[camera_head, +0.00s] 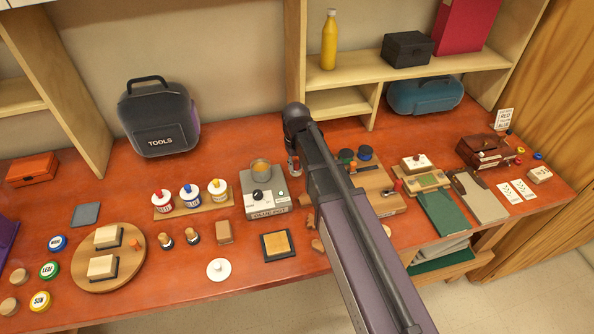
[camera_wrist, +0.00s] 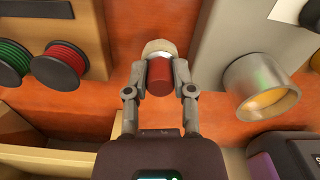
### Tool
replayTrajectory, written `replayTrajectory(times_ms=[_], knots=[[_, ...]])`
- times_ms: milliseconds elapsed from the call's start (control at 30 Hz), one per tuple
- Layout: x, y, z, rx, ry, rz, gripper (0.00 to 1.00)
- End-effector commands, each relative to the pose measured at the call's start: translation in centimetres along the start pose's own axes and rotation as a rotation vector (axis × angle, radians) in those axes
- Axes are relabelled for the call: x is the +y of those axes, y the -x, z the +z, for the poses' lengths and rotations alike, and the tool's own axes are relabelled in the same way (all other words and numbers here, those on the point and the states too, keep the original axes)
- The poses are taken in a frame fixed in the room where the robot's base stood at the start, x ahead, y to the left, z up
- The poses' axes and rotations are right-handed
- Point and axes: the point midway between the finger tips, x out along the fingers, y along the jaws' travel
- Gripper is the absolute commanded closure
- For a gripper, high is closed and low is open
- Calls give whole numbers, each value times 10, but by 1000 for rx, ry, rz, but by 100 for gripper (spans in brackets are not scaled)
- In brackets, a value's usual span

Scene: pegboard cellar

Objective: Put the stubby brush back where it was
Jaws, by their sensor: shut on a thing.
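The stubby brush (camera_wrist: 159,76) has a short dark red handle, a silver band and pale bristles. In the wrist view, my gripper (camera_wrist: 160,84) is shut on its handle, with one finger on each side. The handle end faces the wrist camera and the bristles point away. I cannot tell whether the bristles touch the table. In the head view, my gripper (camera_head: 293,163) is just right of the grey glue pot (camera_head: 266,190), and my arm hides much of the area beside it. The pot's metal cup with amber glue shows in the wrist view (camera_wrist: 262,85).
Spools of green and red thread (camera_wrist: 42,62) stand on the other side of the brush. A TOOLS case (camera_head: 158,117) stands at the back left. Paint jars (camera_head: 189,195), a wooden block (camera_head: 224,231) and a framed pad (camera_head: 277,244) lie left of my arm. Bare red tabletop shows between them.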

Motion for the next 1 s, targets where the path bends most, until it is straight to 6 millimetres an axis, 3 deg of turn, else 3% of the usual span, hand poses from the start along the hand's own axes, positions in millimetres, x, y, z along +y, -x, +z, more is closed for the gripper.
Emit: replayTrajectory(times_ms=[33,400,1000], knots=[[2,-1,-8,0,0,0,100],[2,-33,-5,0,-1,0,100],[2,-39,-5,0,-1,0,100]])
